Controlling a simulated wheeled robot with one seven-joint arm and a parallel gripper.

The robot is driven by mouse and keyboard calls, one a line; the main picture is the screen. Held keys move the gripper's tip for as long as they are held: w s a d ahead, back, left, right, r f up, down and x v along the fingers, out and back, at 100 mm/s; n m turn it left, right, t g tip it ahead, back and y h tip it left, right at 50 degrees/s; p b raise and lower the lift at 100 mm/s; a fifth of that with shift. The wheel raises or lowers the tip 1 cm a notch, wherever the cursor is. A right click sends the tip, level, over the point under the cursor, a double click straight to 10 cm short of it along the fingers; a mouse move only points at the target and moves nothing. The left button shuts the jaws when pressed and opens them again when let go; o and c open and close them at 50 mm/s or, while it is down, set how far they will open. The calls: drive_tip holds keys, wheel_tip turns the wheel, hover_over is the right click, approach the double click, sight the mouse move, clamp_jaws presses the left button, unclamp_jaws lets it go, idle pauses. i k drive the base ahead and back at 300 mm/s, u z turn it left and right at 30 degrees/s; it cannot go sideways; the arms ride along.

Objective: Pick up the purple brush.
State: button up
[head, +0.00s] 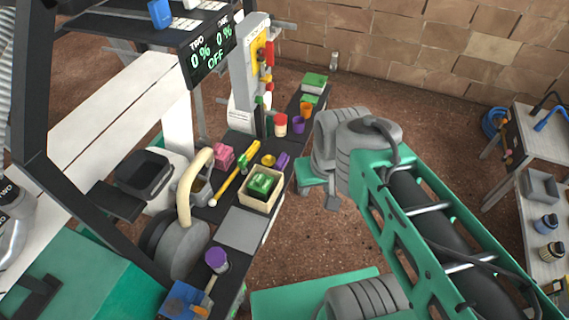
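A purple-topped item (216,259) stands upright near the front end of the dark workbench. It looks like the purple brush, though its bristles are too small to make out. A smaller purple piece (283,160) lies farther back beside a yellow one, and a purple cup (298,124) stands beyond it; I cannot tell whether either is a brush. My green and grey arm reaches in from the lower right and bends right of the bench. I cannot make out my gripper's fingers, and nothing visible of my arm touches the purple items.
A beige box (260,190) with a green block, a yellow rod (228,186) and a grey plate (241,230) crowd the bench. A blue item (185,300) is at its front end. A black display (208,56) overhangs the back.

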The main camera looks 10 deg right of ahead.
sight(281, 164)
drive_tip(key=z, duration=1.35)
drive_tip(key=i, duration=1.8)
drive_tip(key=u, duration=1.4)
